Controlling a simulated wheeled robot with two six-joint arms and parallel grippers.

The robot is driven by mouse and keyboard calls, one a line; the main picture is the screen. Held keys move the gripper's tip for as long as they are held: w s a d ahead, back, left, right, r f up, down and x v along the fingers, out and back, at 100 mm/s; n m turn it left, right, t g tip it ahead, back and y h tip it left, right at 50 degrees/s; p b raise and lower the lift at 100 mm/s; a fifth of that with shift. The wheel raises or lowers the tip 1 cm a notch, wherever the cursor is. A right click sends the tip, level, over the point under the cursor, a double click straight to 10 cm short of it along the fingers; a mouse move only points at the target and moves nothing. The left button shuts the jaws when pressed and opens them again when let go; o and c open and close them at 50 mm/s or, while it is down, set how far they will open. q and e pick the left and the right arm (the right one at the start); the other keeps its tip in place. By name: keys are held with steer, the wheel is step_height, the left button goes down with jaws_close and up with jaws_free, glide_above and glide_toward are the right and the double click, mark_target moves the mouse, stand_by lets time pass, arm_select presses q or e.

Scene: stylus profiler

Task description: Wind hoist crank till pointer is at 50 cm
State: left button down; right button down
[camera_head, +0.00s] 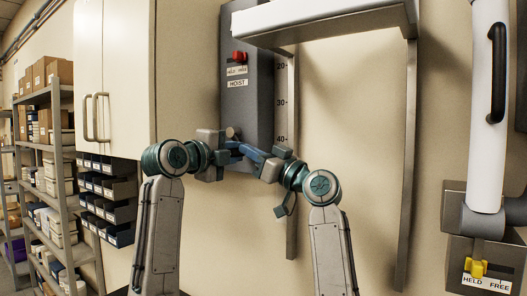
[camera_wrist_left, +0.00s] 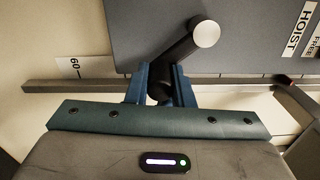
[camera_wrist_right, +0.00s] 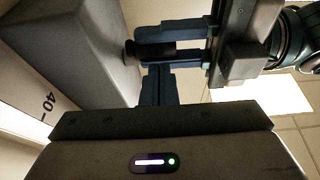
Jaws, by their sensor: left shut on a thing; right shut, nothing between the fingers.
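The hoist (camera_head: 252,95) is a dark grey wall box with a red knob (camera_head: 239,57) and a HOIST label. My left gripper (camera_wrist_left: 160,88) is shut on the dark crank (camera_wrist_left: 178,55), whose round pale end shows above the fingers. In the right wrist view the left fingers clasp the dark crank piece. My right gripper (camera_wrist_right: 156,82) is shut and empty, close below the left fingers.
A grey frame (camera_head: 330,20) spans above, its post (camera_head: 408,150) standing right of the scale. A white cabinet (camera_head: 115,60) and small bins (camera_head: 105,190) are at left. At right are a white column (camera_head: 488,120) and a yellow lever (camera_head: 475,267). The wall between is bare.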

arm_select(q)
steer(key=shift+f, duration=0.15)
steer(key=shift+s+d, duration=0.15)
steer(key=shift+d, duration=0.15)
stand_by(0.3)
steer(key=c, duration=1.3)
jaws_free()
steer(key=shift+r, duration=0.2)
steer(key=shift+o, duration=0.2)
steer(key=shift+a, duration=0.3)
